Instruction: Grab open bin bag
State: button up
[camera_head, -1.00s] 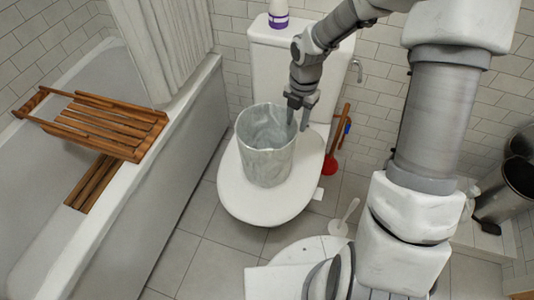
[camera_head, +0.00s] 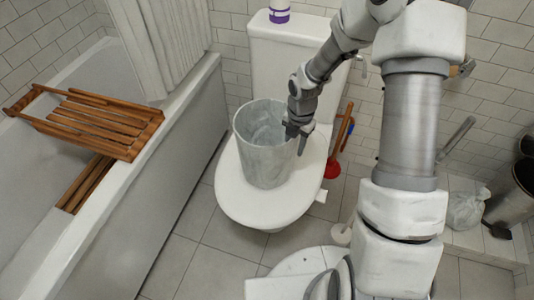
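The open bin bag (camera_head: 264,155) is a pale grey, translucent-looking, bucket-shaped bag with a wide open top. It stands upright on the closed toilet lid (camera_head: 232,196). My gripper (camera_head: 298,140) points down at the right side of the bag's rim. Its fingertips overlap the rim in the view. I cannot tell whether the rim is between the fingers or whether they touch it. The finger gap is too small to judge.
A bathtub (camera_head: 170,180) with a wooden rack (camera_head: 95,120) is at left. A purple-and-white bottle (camera_head: 279,12) stands on the toilet tank (camera_head: 285,60). A red plunger (camera_head: 332,168) is right of the toilet. A crumpled translucent bag (camera_head: 467,208) lies beside a dark bin (camera_head: 515,195).

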grip_shut()
dwell(1.4)
